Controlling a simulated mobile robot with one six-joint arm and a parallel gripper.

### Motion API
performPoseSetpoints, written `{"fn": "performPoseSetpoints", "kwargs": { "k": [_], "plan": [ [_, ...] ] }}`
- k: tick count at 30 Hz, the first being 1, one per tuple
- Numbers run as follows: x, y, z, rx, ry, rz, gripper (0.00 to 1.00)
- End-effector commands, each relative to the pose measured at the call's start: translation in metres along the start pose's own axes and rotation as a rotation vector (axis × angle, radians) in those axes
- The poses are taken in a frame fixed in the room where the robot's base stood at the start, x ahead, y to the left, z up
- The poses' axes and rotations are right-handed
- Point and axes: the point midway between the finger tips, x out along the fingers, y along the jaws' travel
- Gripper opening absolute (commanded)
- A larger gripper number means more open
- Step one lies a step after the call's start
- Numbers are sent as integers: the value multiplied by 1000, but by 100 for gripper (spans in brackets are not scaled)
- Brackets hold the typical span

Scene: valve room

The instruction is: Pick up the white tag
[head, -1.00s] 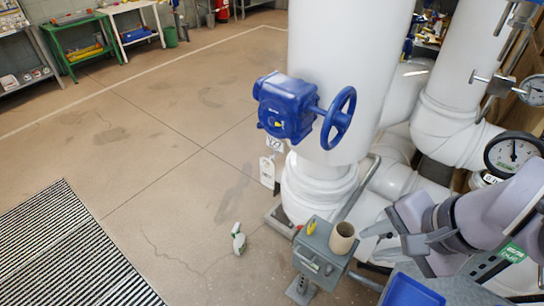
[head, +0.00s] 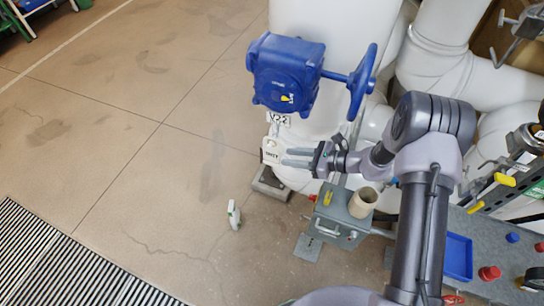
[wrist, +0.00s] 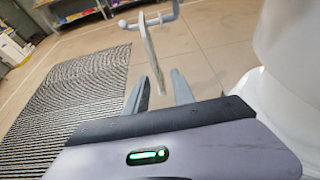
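The white tag (head: 271,150) with dark print hangs below the blue valve gearbox, just under the V22 label (head: 278,118). In the wrist view the tag (wrist: 152,55) shows nearly edge-on, hanging from a grey hooked bar (wrist: 148,22). My gripper (head: 285,157) is at the tag's right side in the head view, its fingers pointing left. The wrist view shows my gripper (wrist: 160,77) open, with the two fingers apart and the tag's lower end between them. I cannot tell whether either finger touches the tag.
The blue valve (head: 285,75) and its handwheel (head: 362,80) stand above my gripper, against white pipes. A grey box stand (head: 345,212) with a beige cup (head: 363,202) is below. A white-green bottle (head: 233,214) lies on the floor. The floor at left is open.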

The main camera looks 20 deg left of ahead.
Motion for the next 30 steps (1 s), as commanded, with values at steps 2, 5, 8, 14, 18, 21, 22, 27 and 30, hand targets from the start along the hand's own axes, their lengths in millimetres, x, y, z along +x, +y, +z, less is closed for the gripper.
{"fn": "performPoseSetpoints", "kwargs": {
  "k": [2,5,8,14,18,21,22,27,30],
  "plan": [
    [13,0,-2,0,0,1,30],
    [24,1,-2,0,0,1,30],
    [45,5,-6,-1,1,3,30],
    [72,6,-5,0,1,1,30],
    [72,5,-4,0,1,0,30],
    [72,5,-3,0,1,0,22],
    [71,5,-3,0,1,0,16],
    [71,5,-3,0,1,0,0],
    [71,5,-3,0,0,0,0]
  ]
}}
